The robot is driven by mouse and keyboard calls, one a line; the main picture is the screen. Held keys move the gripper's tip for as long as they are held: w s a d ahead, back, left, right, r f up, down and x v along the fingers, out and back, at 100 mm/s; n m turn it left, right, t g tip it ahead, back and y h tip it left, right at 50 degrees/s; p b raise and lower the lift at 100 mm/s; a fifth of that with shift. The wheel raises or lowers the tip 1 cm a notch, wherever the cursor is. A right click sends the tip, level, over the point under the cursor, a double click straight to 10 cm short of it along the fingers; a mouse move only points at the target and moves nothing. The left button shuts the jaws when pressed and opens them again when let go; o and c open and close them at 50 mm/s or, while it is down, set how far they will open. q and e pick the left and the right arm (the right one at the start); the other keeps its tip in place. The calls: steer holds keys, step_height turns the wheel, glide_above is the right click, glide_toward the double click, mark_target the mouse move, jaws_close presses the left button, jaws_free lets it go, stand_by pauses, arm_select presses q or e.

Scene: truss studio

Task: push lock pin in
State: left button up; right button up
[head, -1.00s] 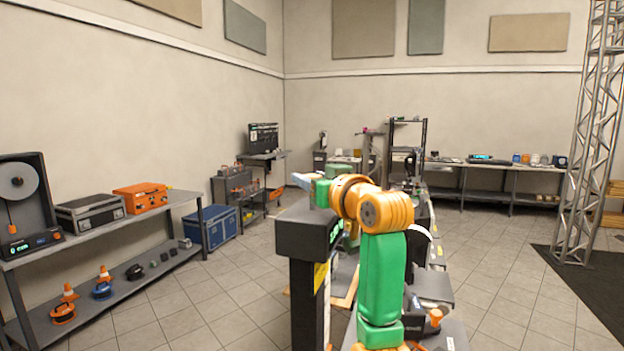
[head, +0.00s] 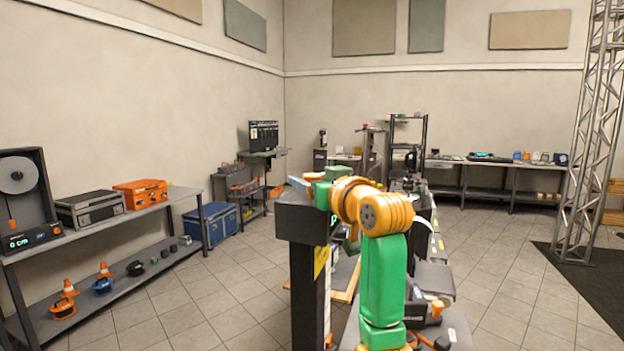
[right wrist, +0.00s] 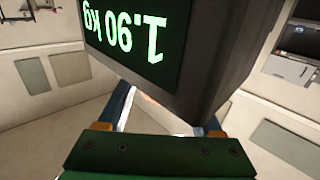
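I cannot make out the lock pin in either view. My right gripper (head: 299,184) is at the top of a dark post-mounted box (head: 298,228) in the head view. In the right wrist view the two blue fingers of this gripper (right wrist: 167,115) stand apart, below the dark box (right wrist: 215,50). The box's green display reads 1.90 kg, upside down. A small pale and reddish strip (right wrist: 150,100) shows between the fingers; I cannot tell what it is. The box hides part of the fingers. My left gripper is not in view.
A shelf (head: 185,197) at the left carries a grey case (head: 92,208) and an orange case (head: 141,194). A blue case (head: 210,224) stands on the floor. A truss tower (head: 590,140) rises at the right. Tiled floor lies open at centre left.

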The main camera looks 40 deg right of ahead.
steer(key=shift+s+r, duration=0.15)
steer(key=shift+s, duration=0.15)
steer(key=b+v, duration=0.3)
steer(key=v, duration=0.3)
steer(key=shift+s+f+b, duration=0.1)
steer(key=shift+f+b, duration=0.1)
steer(key=shift+b, duration=0.15)
steer(key=shift+s+a+r, duration=0.15)
steer(key=shift+s+a, duration=0.05)
steer(key=shift+s, duration=0.15)
steer(key=shift+w, duration=0.1)
